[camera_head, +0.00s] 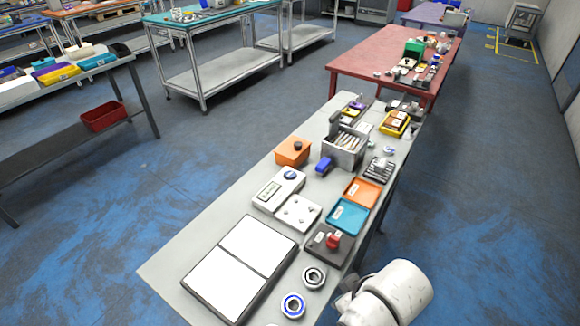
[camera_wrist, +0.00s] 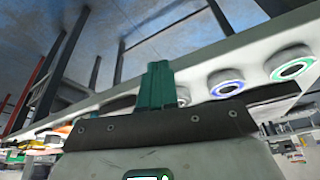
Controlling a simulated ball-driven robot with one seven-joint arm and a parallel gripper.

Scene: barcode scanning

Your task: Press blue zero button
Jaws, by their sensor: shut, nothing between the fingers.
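A white box-shaped device (camera_head: 279,190) with a small display stands on the near grey workbench (camera_head: 190,236). A round blue button (camera_head: 291,174) sits on its top at the far right part. Beside it is a white plate (camera_head: 296,213) with small dark marks. My gripper shows in the wrist view (camera_wrist: 158,72) with its teal fingers together and nothing between them. In the head view my white arm is at the bottom right, beside the bench's right edge and well apart from the blue button. The fingertips are not clear there.
Ring-shaped bearings (camera_head: 293,305) lie near the bench's front right; bearings also show in the wrist view (camera_wrist: 226,86). A dark box with a red knob (camera_head: 333,240), teal tray (camera_head: 348,217), orange tray (camera_head: 362,192) and orange box (camera_head: 293,151) stand around the device. White panels (camera_head: 258,246) lie at left.

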